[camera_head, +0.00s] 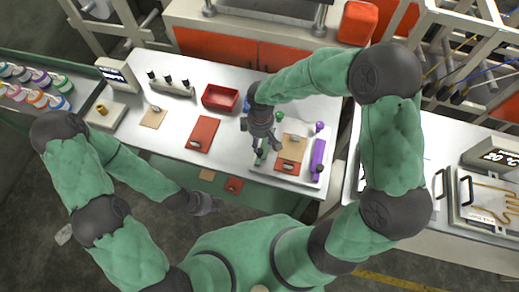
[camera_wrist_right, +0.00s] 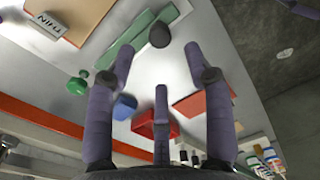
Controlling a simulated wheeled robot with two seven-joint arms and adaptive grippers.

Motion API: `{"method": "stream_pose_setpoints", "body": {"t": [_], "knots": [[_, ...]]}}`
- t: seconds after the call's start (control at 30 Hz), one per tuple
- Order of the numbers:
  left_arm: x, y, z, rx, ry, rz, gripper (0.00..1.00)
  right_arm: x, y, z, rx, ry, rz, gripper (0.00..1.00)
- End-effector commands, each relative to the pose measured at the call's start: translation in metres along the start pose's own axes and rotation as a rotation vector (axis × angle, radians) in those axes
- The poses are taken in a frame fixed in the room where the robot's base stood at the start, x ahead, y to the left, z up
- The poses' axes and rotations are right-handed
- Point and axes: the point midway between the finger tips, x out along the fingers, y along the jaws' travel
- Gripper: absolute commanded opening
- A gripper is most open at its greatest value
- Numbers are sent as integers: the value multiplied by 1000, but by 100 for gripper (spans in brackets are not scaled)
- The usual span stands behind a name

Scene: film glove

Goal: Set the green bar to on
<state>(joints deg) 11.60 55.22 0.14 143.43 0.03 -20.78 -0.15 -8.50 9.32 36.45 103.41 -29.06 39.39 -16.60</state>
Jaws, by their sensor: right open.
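The green bar (camera_wrist_right: 138,36) lies on a pale panel in the right wrist view, slanting, with a dark round knob (camera_wrist_right: 158,34) beside it. In the head view part of the green bar (camera_head: 261,155) shows beneath my right gripper (camera_head: 266,146). My right gripper (camera_wrist_right: 160,60) is open, its fingers spread, with the bar and dark knob beyond the fingertips; contact cannot be told. My left gripper (camera_head: 205,204) hangs off the table's front edge, away from the bar; its jaw state is unclear. No readable "on" mark shows near the bar.
A green knob (camera_wrist_right: 77,84) and blue knob (camera_wrist_right: 125,107) stand nearby. A red tray (camera_head: 220,97) and red board (camera_head: 202,134) lie left. Bare table separates them.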

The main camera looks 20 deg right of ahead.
Motion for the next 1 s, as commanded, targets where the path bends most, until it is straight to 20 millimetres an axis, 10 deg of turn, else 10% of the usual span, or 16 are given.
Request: {"method": "stream_pose_setpoints", "body": {"t": [0.4,0.83,1.0], "knots": [[8,-3,0,0,0,0,40,63,0,0,0,0,0,52],[9,-3,0,0,0,0,40,71,0,0,0,1,0,52],[9,-3,0,0,0,0,40,71,0,0,0,1,0,4]]}}
